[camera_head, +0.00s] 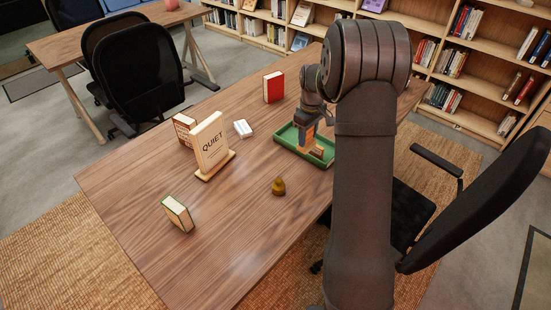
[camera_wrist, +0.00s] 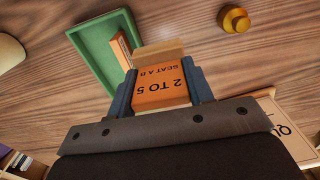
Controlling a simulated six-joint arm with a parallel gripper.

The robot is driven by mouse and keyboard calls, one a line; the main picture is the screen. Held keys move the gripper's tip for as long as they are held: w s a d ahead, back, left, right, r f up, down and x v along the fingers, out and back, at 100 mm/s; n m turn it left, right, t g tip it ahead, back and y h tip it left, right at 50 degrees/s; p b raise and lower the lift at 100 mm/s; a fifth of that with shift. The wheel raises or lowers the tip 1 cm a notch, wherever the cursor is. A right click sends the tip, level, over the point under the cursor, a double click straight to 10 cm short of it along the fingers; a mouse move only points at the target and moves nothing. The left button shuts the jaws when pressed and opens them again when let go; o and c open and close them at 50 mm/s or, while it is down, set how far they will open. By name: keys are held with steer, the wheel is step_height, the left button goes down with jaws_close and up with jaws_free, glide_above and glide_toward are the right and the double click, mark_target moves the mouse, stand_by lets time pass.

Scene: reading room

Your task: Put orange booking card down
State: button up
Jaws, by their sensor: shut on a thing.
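My gripper (camera_head: 309,122) is shut on the orange booking card (camera_wrist: 164,88), whose face reads "2 TO 5" and "SEAT A B" in the wrist view. A pale wooden strip shows at the card's far edge. In the head view the card (camera_head: 303,138) hangs below the jaws over the green tray (camera_head: 283,134), partly hidden by the gripper. The tray also shows in the wrist view (camera_wrist: 92,42), up and left of the jaws. I cannot tell whether the card touches the tray floor. Another orange piece (camera_wrist: 122,48) lies inside the tray.
A small brass-coloured knobbed object (camera_head: 278,186) stands in front of the tray. A red book (camera_head: 273,87) stands behind it. A "QUIET" sign (camera_head: 211,146), a white box (camera_head: 243,128) and a green-edged book (camera_head: 178,213) stand left.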

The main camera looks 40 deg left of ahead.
steer(key=shift+s+a+f, duration=0.6)
steer(key=shift+a+f, duration=1.15)
steer(key=shift+f, duration=0.05)
steer(key=shift+s+a+f, duration=0.6)
steer(key=shift+a+f, duration=1.15)
steer(key=shift+f, duration=0.05)
steer(key=shift+s+a+f, duration=0.6)
steer(key=shift+a+f, duration=1.15)
steer(key=shift+f, duration=0.05)
steer(key=shift+f, duration=0.1)
steer(key=o, duration=1)
step_height(320, 180, up, 12)
steer(key=shift+r, duration=0.15)
steer(key=shift+f, duration=4.1)
